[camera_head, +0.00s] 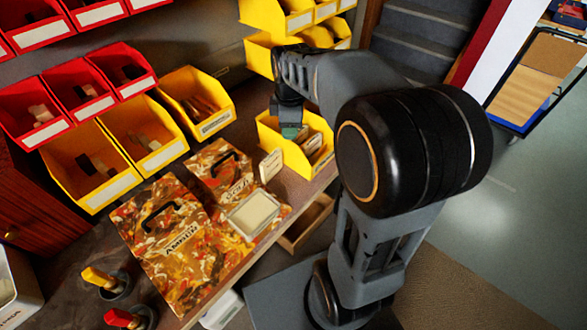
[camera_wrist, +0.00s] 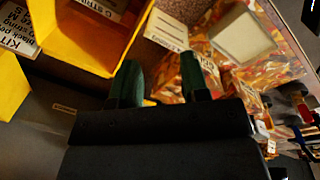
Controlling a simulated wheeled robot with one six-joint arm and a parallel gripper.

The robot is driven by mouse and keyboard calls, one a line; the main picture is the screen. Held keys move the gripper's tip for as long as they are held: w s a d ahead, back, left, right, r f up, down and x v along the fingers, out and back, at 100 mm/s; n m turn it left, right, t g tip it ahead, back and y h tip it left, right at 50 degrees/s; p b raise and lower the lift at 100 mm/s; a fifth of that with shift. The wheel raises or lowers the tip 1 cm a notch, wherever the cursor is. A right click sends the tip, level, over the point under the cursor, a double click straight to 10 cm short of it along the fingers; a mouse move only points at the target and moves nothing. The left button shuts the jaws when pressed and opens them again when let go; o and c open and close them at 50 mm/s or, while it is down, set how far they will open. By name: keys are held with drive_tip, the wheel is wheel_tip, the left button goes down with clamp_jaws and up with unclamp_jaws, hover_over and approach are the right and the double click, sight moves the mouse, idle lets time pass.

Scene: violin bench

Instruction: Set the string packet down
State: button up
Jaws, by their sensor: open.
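My gripper (camera_head: 290,131) is over the near side of a yellow bin (camera_head: 264,128) at the bench's right side. In the wrist view its two green-tipped fingers (camera_wrist: 161,75) are apart with nothing between them. A pale lettered card (camera_head: 271,165) stands beside that bin, on its left; in the wrist view a lettered card (camera_wrist: 167,30) lies beyond the fingertips, apart from them. Another pale packet (camera_head: 313,143) is in the bin, and a packet lettered "STRING" (camera_wrist: 103,9) shows inside it in the wrist view. I cannot tell which one is the task's string packet.
Two patterned cases (camera_head: 165,240) cover the bench's middle, with a pale square tray (camera_head: 253,213) at their right. Yellow bins (camera_head: 143,137) and red bins (camera_head: 80,95) line the back. Yellow- and red-handled tools (camera_head: 98,278) stand at front left. An open wooden drawer (camera_head: 305,228) sits below the edge.

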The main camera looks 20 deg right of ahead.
drive_tip(key=s+a+f+m+t, duration=0.1)
drive_tip(key=s+a+m, duration=0.1)
drive_tip(key=s+m, duration=0.4)
drive_tip(key=s+a+f+m, duration=0.2)
drive_tip(key=s+a+m, duration=0.1)
drive_tip(key=s+m, duration=0.4)
drive_tip(key=shift+s+m+t, duration=0.25)
drive_tip(key=shift+m+t, duration=0.05)
drive_tip(key=shift+t, duration=0.1)
drive_tip(key=shift+r, duration=0.1)
